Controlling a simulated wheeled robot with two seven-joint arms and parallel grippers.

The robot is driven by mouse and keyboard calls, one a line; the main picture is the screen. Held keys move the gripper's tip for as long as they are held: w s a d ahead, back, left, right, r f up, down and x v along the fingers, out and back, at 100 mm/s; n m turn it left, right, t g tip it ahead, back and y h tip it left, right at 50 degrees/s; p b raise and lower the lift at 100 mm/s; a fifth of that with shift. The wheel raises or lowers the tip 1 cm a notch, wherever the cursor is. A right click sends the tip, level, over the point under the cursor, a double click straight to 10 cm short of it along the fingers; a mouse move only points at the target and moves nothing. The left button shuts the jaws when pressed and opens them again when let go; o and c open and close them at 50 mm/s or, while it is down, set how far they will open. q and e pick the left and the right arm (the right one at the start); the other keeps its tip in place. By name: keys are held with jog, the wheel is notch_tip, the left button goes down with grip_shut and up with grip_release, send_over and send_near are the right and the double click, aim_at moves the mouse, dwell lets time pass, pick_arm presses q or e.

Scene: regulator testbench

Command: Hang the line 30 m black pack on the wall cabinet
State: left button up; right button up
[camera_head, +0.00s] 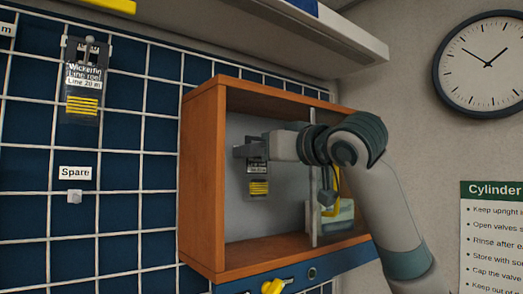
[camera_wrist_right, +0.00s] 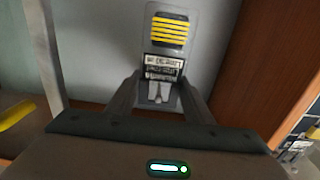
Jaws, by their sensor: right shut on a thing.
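A pack with yellow stripes and a black-and-white label (camera_head: 258,187) is inside the open wooden wall cabinet (camera_head: 203,180), in its left compartment, in front of the grey back panel. My right gripper (camera_head: 250,151) reaches in from the right and is shut on the top of this pack, which hangs down from the jaws. In the right wrist view the pack (camera_wrist_right: 167,32) shows upside down between the fingers (camera_wrist_right: 158,88); its label is too small to read surely. Whether a hook behind it touches the pack is hidden. My left gripper is not in view.
A similar striped pack labelled Line 20 m (camera_head: 83,88) hangs on the blue grid wall, above a "Spare" label (camera_head: 75,172). A thin divider (camera_head: 312,220) splits the cabinet; a yellow object (camera_head: 331,207) is in its right compartment. A shelf (camera_head: 290,30) overhangs above.

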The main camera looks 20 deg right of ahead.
jog(key=shift+w+a+f, duration=0.2)
jog(key=shift+w+f, duration=0.15)
jog(key=shift+w, duration=0.25)
dwell(0.4)
jog(key=o, duration=1.2)
jog(key=shift+s+b, duration=0.15)
jog(key=shift+b, duration=0.2)
